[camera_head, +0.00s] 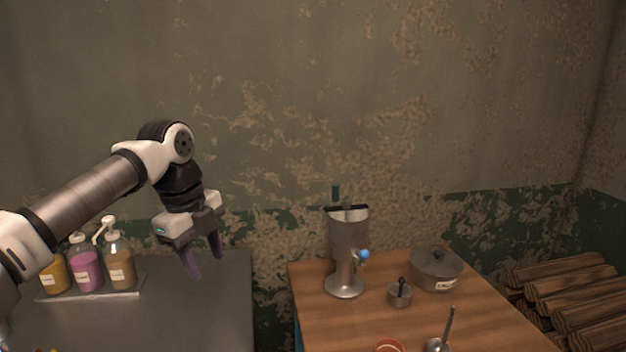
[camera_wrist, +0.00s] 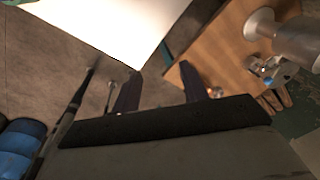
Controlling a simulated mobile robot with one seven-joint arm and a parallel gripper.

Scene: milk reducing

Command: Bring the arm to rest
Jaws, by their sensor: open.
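My gripper (camera_head: 205,262) hangs from my raised arm above the grey counter (camera_head: 205,310) at the left in the head view. Its two dark fingers point down, apart from each other, with nothing between them. The gripper (camera_wrist: 160,92) also shows in the wrist view with its fingers spread and empty. It touches nothing that I can see.
A tray with several pump bottles (camera_head: 87,270) stands on the counter at the left. The wooden table (camera_head: 320,320) at the right holds a metal dispenser (camera_head: 348,245), a lidded pot (camera_head: 436,270) and a small cup (camera_head: 399,295). Logs (camera_head: 575,300) lie at the far right.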

